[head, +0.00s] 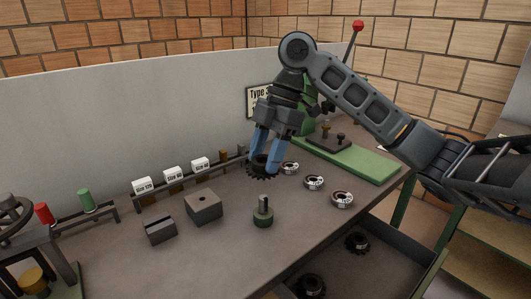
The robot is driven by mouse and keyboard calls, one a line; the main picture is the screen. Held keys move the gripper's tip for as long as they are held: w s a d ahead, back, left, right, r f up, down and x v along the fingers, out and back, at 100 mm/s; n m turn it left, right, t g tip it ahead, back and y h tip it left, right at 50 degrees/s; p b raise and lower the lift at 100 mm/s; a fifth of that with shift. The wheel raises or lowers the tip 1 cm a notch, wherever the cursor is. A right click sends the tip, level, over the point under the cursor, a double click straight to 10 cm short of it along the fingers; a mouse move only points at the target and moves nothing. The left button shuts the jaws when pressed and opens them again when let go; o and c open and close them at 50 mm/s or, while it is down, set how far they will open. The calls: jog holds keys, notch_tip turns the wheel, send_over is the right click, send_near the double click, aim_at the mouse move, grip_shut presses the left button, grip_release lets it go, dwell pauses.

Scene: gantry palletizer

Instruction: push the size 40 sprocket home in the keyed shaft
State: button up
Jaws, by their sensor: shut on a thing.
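My gripper (263,160), with two blue fingers pointing down, is shut on a dark toothed sprocket (259,172) near the middle of the bench. The fingers hide part of the sprocket, and I cannot read a size on it. I cannot tell whether it touches the bench. The keyed shaft (264,204) looks to be the upright post on a round green base, nearer the front edge. Its top is bare, and the sprocket is apart from it, behind it. The key is too small to make out.
Several round labelled discs (313,182) lie right of my gripper. A low rail with size cards (173,174) runs behind it. Grey blocks (203,207) stand to the left, and a green-based press (352,158) to the right. An open drawer below holds sprockets (358,242).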

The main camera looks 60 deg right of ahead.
jog(key=b, duration=0.4)
send_over(266, 197)
jog(key=shift+w+d+f, duration=0.1)
jog(key=shift+f, duration=1.35)
jog(key=shift+w+d+f, duration=0.1)
jog(key=shift+f, duration=1.3)
jog(key=shift+f+b, duration=1.85)
jog(key=shift+f, duration=0.95)
jog(key=o, duration=1.3)
jog(key=shift+p+v, duration=0.3)
jog(key=shift+v, duration=3.6)
